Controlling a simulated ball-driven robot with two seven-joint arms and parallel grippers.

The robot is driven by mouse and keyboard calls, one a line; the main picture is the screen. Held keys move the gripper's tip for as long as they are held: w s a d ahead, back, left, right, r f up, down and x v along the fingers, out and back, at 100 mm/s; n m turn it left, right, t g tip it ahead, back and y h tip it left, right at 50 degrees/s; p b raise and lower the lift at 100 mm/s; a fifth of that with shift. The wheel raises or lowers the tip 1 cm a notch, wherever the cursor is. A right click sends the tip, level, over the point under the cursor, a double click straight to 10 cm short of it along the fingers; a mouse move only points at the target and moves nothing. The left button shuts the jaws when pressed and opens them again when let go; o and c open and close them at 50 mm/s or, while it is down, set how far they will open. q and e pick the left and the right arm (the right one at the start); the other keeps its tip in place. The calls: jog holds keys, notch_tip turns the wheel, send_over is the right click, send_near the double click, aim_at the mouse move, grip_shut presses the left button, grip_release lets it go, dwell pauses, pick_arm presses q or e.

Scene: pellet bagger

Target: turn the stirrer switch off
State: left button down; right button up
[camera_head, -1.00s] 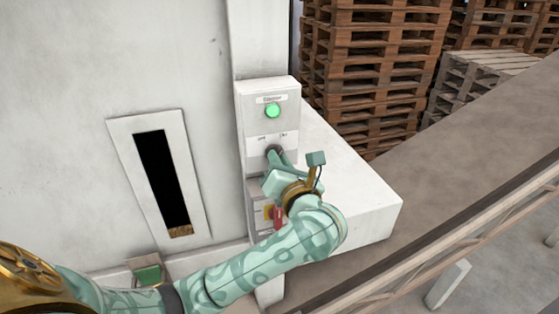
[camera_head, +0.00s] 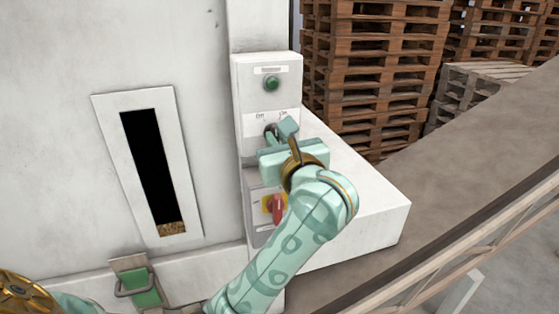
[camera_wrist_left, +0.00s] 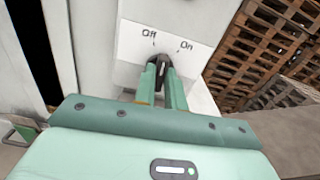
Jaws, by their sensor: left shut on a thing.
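The stirrer switch (camera_head: 268,130) is a dark rotary knob on the white control box, below a green lamp (camera_head: 271,83) that now looks dark. My left gripper (camera_head: 273,135) reaches it from the front and is shut on it. In the left wrist view the black knob (camera_wrist_left: 161,66) sits between the two green fingers (camera_wrist_left: 161,84). The label plate (camera_wrist_left: 140,45) above reads Off on the left and On on the right. The knob's white line points up, nearer the Off mark. My fingers partly hide the knob. My right gripper is not in view.
A red handle on a yellow plate (camera_head: 274,206) sits just below my left gripper. A white ledge (camera_head: 365,215) juts out to the right. Stacked pallets (camera_head: 375,75) stand behind. A dark window slot (camera_head: 150,165) is in the white wall at left.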

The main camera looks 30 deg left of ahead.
pick_arm(q)
jog(key=shift+n+b, duration=2.7)
jog(key=shift+b, duration=0.75)
jog(key=c, duration=1.5)
grip_release()
jog(key=shift+o, duration=0.2)
